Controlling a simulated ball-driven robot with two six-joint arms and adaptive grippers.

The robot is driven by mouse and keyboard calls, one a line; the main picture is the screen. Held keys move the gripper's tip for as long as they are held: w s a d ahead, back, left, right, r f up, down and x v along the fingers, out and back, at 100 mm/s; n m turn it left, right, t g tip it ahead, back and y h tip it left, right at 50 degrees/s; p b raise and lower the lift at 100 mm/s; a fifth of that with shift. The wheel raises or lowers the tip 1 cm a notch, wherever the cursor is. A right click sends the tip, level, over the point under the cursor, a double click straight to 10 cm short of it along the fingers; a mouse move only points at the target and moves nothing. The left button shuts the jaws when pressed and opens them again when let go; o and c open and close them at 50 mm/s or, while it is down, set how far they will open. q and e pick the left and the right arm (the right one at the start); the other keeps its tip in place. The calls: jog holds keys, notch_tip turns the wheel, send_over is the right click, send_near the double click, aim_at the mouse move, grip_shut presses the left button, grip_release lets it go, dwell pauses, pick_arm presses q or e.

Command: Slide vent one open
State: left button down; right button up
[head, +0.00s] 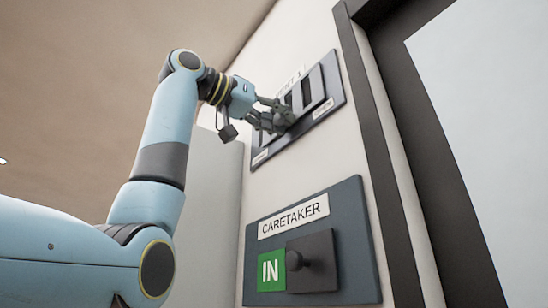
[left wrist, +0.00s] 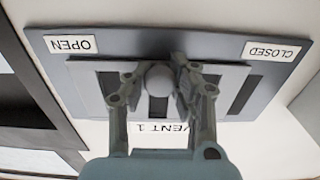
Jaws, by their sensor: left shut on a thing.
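The vent one panel (head: 322,123) is a dark blue-grey plate high on the wall, labelled VENT 1, also seen upside down in the left wrist view (left wrist: 205,47). There its OPEN label (left wrist: 71,44) is at the left and its CLOSED label (left wrist: 276,50) at the right. A light grey slider (left wrist: 85,83) with a round grey knob (left wrist: 159,78) lies on it. Dark slots show near the knob and at the slider's right. My left gripper (head: 284,119) is shut on the knob, a finger on each side. The fingers partly hide the slider. My right gripper is not in view.
Below the vent, a dark panel labelled CARETAKER (head: 293,217) holds a green IN sign (head: 271,270) and a dark square slider with its own knob (head: 294,260). A dark door frame (head: 385,160) stands to the right. Open space lies left of my arm.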

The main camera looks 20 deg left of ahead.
pick_arm(q)
jog(key=c, duration=1.4)
grip_release()
jog(key=shift+s, duration=0.1)
jog(key=shift+c, duration=0.2)
jog(key=o, duration=0.4)
jog(key=shift+s+d, duration=0.15)
jog(key=shift+s, duration=0.05)
jog(key=shift+w, duration=0.1)
jog(key=v, duration=1.2)
jog(key=shift+w, duration=0.1)
